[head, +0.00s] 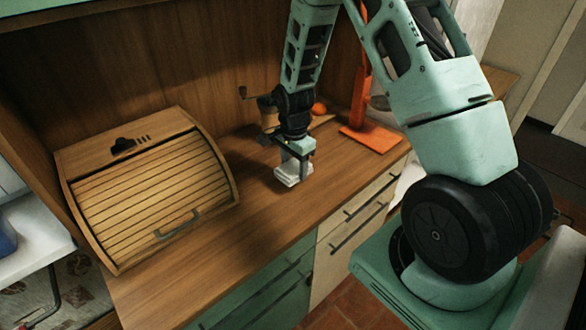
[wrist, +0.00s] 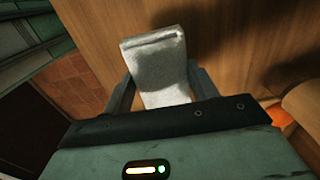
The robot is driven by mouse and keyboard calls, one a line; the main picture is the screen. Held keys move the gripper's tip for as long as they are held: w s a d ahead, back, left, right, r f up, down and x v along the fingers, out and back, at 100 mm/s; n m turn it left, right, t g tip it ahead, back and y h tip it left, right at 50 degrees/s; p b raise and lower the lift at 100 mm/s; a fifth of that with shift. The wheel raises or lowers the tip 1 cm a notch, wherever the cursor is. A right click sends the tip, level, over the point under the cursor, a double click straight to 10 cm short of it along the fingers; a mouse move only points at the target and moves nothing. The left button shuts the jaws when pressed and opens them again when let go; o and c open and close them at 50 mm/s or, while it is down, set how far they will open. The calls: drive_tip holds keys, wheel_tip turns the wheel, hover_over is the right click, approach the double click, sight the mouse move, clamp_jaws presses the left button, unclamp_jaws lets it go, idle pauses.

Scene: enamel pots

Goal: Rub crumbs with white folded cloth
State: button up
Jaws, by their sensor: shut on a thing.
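The white folded cloth (head: 291,172) is at the lower end of my gripper (head: 295,158), over the wooden counter (head: 270,215). In the wrist view the cloth (wrist: 158,68) sits between the two fingers of my gripper (wrist: 162,85), which is shut on it. The cloth is at or just above the wood; I cannot tell if it touches. I cannot make out any crumbs in either view.
A wooden bread box (head: 140,190) with a slatted lid stands left on the counter. A coffee grinder (head: 267,112), an orange round thing (head: 319,108) and an orange stand (head: 372,135) are behind and right. The counter's front middle is clear.

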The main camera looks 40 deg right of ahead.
drive_tip(key=shift+r+p, duration=0.8)
drive_tip(key=shift+r, duration=0.6)
